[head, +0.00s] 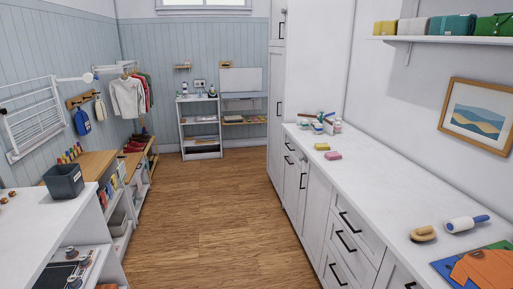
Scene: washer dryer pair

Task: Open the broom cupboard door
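A tall white cupboard (313,60) stands past the far end of the right-hand counter; it may be the broom cupboard, but no label shows. Its narrow front faces left and is seen at a steep angle. A tall lower door (273,115) with a dark bar handle (279,108) looks shut. A smaller upper door (278,22) above it has its own dark handle (282,30) and also looks shut. My gripper is not in view.
Wooden floor (205,220) is clear between the right-hand white counter (375,185) and the left-hand counter (25,225) and bench. An open white shelf unit (200,128) stands at the back wall. Clothes (128,98) hang from a left wall rail.

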